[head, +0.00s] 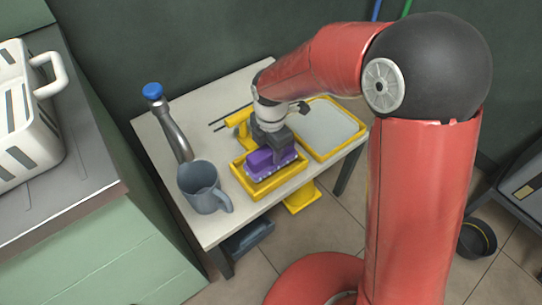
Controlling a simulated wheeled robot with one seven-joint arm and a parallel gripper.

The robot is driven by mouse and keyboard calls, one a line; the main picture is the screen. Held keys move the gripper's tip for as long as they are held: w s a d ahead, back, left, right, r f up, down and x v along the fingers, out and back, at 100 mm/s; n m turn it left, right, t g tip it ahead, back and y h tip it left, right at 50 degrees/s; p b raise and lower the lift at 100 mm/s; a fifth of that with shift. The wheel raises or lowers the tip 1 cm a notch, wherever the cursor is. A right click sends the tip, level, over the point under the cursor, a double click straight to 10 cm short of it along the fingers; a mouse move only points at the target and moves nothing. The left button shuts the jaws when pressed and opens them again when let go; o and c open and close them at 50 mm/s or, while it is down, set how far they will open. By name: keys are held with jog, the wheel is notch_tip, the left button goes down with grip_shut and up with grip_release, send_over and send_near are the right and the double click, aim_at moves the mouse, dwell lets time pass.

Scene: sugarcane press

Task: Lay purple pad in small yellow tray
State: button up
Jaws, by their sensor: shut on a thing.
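The purple pad (260,164), with a pale speckled lower edge, is at the small yellow tray (250,189) on the light table. My gripper (275,154) points down from above and is shut on the pad. The pad appears within the outline of the tray's rim. I cannot tell whether its underside touches the tray floor. The fingertips are partly hidden against the pad.
A larger yellow tray (333,124) with a grey inside lies to the right. A grey mug (201,187) and a blue-capped metal tap-like piece (170,125) stand on the left. A white basket (24,120) sits on the left counter. A black bowl (477,239) is on the floor.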

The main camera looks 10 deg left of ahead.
aim_at(271, 157)
jog(key=shift+f, duration=1.65)
jog(key=shift+f, duration=0.15)
jog(key=o, duration=0.9)
